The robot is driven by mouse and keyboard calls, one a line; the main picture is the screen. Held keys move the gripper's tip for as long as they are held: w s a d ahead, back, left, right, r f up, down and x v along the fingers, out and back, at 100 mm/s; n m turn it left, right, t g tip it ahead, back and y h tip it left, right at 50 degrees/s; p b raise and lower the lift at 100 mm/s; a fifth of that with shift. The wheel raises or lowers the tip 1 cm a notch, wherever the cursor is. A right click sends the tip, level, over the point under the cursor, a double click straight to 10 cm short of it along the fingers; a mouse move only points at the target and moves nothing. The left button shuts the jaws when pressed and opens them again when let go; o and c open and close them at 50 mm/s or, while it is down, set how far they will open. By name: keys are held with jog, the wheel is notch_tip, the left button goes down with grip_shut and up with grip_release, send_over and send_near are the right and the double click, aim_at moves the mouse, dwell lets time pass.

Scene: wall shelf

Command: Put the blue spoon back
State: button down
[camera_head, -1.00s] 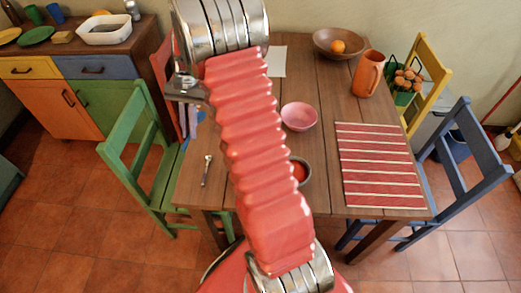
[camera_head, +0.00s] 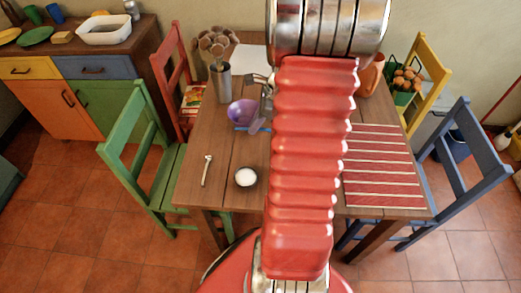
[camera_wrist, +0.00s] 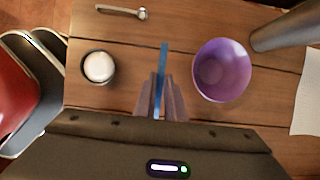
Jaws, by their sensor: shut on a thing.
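My gripper (camera_head: 259,118) is over the table, beside the purple bowl and partly behind my arm. In the wrist view my gripper (camera_wrist: 160,100) is shut on the blue spoon (camera_wrist: 163,62), seen as a thin blue strip reaching past the fingertips. In the head view only a short piece of the blue spoon (camera_head: 241,129) shows below the purple bowl. The spoon's far end is hard to make out. A grey metal holder (camera_head: 222,88) with several brown utensils stands upright behind and left of my gripper; it also shows at the wrist view's right (camera_wrist: 285,30).
The purple bowl (camera_wrist: 222,70) is close right of the spoon. A dark bowl of white stuff (camera_head: 245,177) and a small metal utensil (camera_head: 207,170) are nearer the front left. A striped mat (camera_head: 380,170) lies right. Chairs flank the table.

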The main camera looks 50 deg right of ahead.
jog(key=shift+f, duration=0.15)
jog(key=shift+f, duration=3)
jog(key=shift+f, duration=1.9)
jog(key=c, duration=1.8)
grip_release()
